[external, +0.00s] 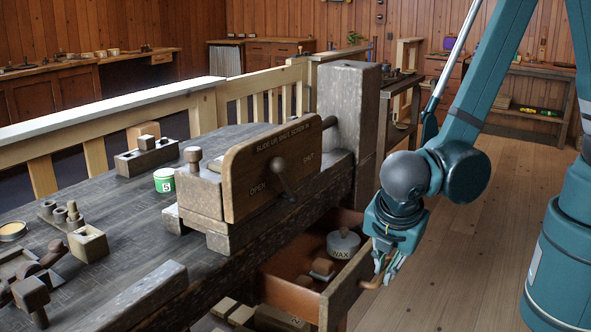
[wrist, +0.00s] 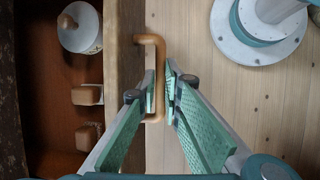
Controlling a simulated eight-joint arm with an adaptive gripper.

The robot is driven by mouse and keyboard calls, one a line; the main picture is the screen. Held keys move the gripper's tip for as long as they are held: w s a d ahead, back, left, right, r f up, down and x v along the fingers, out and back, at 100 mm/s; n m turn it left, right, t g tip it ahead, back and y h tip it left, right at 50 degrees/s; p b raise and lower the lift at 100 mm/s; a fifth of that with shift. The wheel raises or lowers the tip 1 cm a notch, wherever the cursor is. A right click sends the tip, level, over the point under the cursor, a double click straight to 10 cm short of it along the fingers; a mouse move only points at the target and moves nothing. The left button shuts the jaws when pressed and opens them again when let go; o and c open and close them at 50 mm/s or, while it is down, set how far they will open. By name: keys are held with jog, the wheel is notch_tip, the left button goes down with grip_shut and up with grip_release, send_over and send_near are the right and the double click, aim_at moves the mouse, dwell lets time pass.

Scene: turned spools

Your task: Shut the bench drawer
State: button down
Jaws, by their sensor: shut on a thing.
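The bench drawer (external: 284,288) stands pulled out below the bench top, with its inside in view. Its front panel also shows in the wrist view (wrist: 125,70). A wooden bar handle (wrist: 152,44) sticks out from the front panel. My gripper (external: 378,273) is at the drawer front, with its green pads on either side of the handle. In the wrist view my gripper (wrist: 160,92) is shut on the handle near its lower end. Inside the drawer are a round tin marked WAX (external: 343,243) and small wooden pieces (wrist: 87,96).
The workbench (external: 120,205) carries a vise-like wooden block with a sign board (external: 275,165) marked OPEN and SHUT, a green tin (external: 164,180) and several wooden parts. A light wooden rail (external: 140,117) runs behind it. The plank floor (external: 450,260) before the drawer is clear.

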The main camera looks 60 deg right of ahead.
jog(key=w, duration=1.1)
jog(key=shift+w, duration=0.4)
jog(key=c, duration=2.5)
grip_release()
jog(key=shift+r, duration=0.1)
jog(key=v, duration=1.2)
